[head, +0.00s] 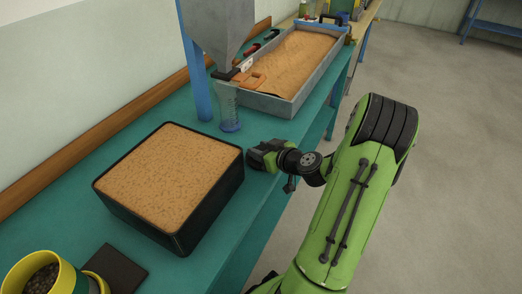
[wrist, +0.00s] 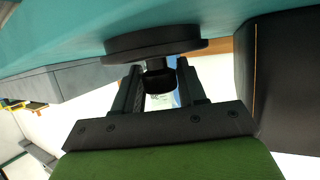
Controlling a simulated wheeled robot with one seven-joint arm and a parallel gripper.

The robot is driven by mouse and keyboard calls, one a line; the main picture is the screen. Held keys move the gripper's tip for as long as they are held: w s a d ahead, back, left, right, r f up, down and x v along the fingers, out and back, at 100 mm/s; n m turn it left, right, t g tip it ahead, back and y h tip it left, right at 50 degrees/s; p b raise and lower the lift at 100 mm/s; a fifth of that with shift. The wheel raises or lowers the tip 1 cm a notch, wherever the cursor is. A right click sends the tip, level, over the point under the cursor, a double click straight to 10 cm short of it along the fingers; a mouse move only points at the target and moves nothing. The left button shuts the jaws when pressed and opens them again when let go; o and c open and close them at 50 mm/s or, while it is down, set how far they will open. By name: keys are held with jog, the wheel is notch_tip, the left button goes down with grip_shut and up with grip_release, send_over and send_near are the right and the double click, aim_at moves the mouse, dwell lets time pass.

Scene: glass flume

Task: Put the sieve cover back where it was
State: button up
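The sieve cover, a dark flat disc (wrist: 155,40) with a short black knob (wrist: 159,78), is at the top middle of the wrist view. My gripper (wrist: 161,80) has one finger on each side of the knob, with no clear gap, and looks shut on it. The teal bench top shows behind the disc; I cannot tell whether the disc touches it. In the head view my gripper (head: 265,155) is at the bench's front edge, just right of a black box of sand (head: 215,207). The cover cannot be made out there. No sieve is clearly visible.
A clear cylinder (head: 229,108) stands under a grey hopper (head: 218,28) behind my gripper. A grey sand tray (head: 266,102) lies farther along the bench. A yellow cup (head: 70,280) of dark grains and a dark flat square (head: 115,269) are at front left.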

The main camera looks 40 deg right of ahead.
jog(key=o, duration=0.4)
jog(key=shift+c, duration=0.2)
jog(key=shift+r, duration=0.1)
jog(key=shift+s+r+p, duration=0.2)
jog(key=shift+p, duration=0.15)
jog(key=v, duration=1.1)
jog(key=shift+s+p, duration=0.3)
jog(key=shift+p, duration=0.1)
